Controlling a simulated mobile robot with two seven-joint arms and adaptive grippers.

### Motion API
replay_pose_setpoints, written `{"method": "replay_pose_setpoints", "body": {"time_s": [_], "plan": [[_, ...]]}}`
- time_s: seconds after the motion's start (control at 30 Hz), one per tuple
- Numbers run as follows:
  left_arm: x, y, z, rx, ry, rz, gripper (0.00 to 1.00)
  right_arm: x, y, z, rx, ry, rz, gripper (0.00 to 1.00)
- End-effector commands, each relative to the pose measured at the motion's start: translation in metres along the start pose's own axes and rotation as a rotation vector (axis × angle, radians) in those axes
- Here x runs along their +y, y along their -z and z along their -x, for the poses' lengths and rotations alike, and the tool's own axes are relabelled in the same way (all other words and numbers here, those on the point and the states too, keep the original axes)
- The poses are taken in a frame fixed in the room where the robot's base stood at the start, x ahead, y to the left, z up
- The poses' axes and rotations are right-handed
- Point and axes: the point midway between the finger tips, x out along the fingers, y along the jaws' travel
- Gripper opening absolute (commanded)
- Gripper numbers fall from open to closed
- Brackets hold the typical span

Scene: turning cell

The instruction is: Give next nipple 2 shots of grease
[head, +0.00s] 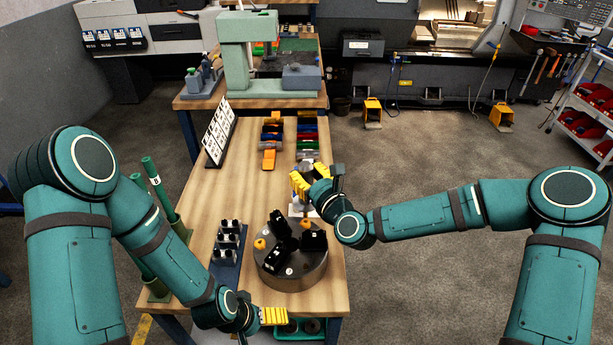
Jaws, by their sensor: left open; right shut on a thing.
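A round grey chuck (288,277) with black jaws (313,240) lies on the wooden table. Small orange knobs (260,244) show at its rim; I cannot tell which parts are nipples. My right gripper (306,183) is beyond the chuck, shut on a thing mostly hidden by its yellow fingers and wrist. My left gripper (276,316) is open and empty, in front of the chuck near the table's front edge. Green tubes (158,190), one marked B, stand at the table's left side, partly behind my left arm.
A dark rack with several small blocks (229,243) stands left of the chuck. A green tray (312,328) lies at the front edge. Bare wood lies left of centre.

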Motion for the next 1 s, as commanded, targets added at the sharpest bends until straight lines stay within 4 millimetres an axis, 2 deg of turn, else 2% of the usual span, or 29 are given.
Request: {"method": "replay_pose_setpoints", "body": {"time_s": [0.6, 1.0], "plan": [[0.009, 0.003, 0.022, 0.0, 0.0, 0.0, 1.0, 0.0, -0.042, 0.0, -0.003, 0.0, 0.001, 0.0], [0.009, 0.003, 0.023, 0.0, 0.0, 0.0, 1.0, 0.0, -0.046, 0.0, -0.002, 0.0, 0.001, 0.0]]}}
